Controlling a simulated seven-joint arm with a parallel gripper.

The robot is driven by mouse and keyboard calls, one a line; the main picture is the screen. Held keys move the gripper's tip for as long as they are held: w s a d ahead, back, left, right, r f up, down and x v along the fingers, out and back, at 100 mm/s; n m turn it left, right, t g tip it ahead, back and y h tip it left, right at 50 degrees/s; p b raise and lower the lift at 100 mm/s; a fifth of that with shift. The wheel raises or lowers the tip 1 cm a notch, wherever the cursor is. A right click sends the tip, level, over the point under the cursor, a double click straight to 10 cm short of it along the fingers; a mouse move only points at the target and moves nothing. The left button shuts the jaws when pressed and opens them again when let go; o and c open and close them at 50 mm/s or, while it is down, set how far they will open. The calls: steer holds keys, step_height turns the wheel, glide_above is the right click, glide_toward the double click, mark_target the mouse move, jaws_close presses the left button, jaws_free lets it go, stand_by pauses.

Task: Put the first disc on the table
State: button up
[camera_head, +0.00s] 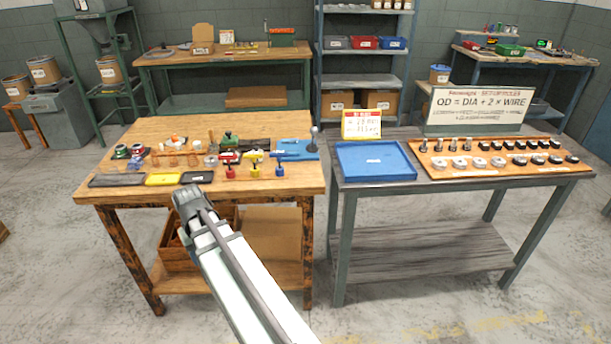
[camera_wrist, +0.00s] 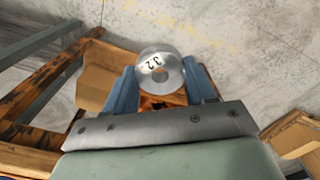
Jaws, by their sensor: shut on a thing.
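My gripper (camera_head: 187,197) is in front of the left wooden table's front edge in the head view. In the wrist view my gripper (camera_wrist: 160,88) has its blue-grey fingers on both sides of a silver disc (camera_wrist: 158,66). The disc has a centre hole and black marking that looks like "32" or "3.2". My gripper is shut on it, and the floor and parts of a wooden frame show beyond. The wooden table (camera_head: 120,192) carries many small items. Several similar silver discs (camera_head: 480,163) sit on a wooden board (camera_head: 437,171) on the right table.
Black, yellow and dark trays (camera_head: 163,179) line the wooden table's front edge. Red, yellow and blue small tools (camera_head: 254,167) stand behind. The grey table (camera_head: 400,187) holds a blue tray (camera_head: 350,178), empty except for a small label, and a sign (camera_head: 478,104). A wooden crate (camera_head: 180,250) sits below.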

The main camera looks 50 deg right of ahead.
steer(key=d+r+m, duration=0.2)
steer(key=d+r, duration=0.2)
steer(key=d, duration=0.7)
steer(key=s+d+r+m, duration=0.1)
steer(key=d+r, duration=0.3)
steer(key=d, duration=0.8)
steer(key=d+r+m, duration=0.3)
steer(key=d, duration=0.9)
steer(key=shift+s+d+r, duration=0.25)
steer(key=shift+s+r, duration=0.1)
steer(key=shift+r, duration=0.05)
steer(key=m, duration=0.1)
glide_toward(306, 174)
steer(key=s+a+r, duration=0.1)
steer(key=a, duration=0.2)
steer(key=w+d+r+m, duration=0.1)
steer(key=w+d+r, duration=0.1)
steer(key=d+r, duration=0.1)
steer(key=shift+s+a+f+m, duration=0.15)
steer(key=shift+f+m, duration=0.3)
steer(key=shift+f, duration=1.25)
steer(key=shift+s+d+f+m, duration=0.15)
steer(key=shift+f+m, duration=0.35)
steer(key=shift+f, duration=1.15)
steer(key=shift+s+a+f+m, duration=0.15)
steer(key=shift+f+m, duration=0.3)
steer(key=shift+f, duration=1.25)
steer(key=shift+f, duration=0.15)
steer(key=o, duration=1.3)
steer(key=shift+o, duration=0.2)
